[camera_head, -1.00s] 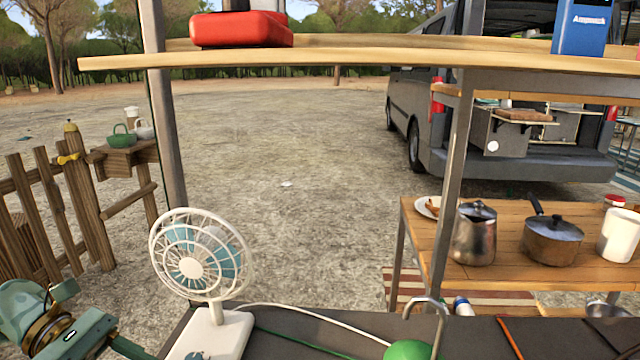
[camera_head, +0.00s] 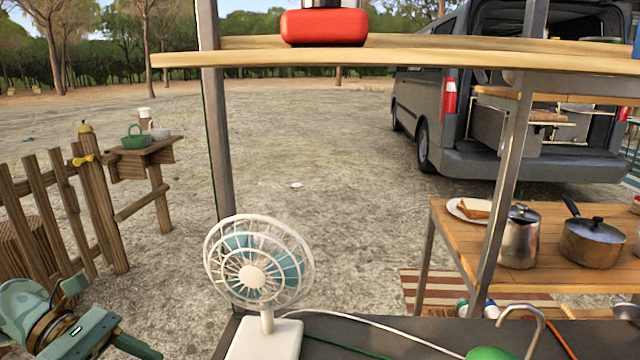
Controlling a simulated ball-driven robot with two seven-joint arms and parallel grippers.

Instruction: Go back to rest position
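My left gripper (camera_head: 117,322) is at the lower left of the head view, out over the ground in front of the wooden fence. It stands clear of the white fan and touches nothing that I can see. One finger points right and another part sticks up; no object shows between them. My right gripper is not in the head view.
A white fan (camera_head: 258,270) stands on the dark counter (camera_head: 395,333), with a green round object (camera_head: 489,353) further right. A shelf (camera_head: 400,57) on metal posts crosses above. A wooden table (camera_head: 540,265) holds a metal pitcher (camera_head: 520,240) and pot (camera_head: 590,243). A fence (camera_head: 60,215) stands left.

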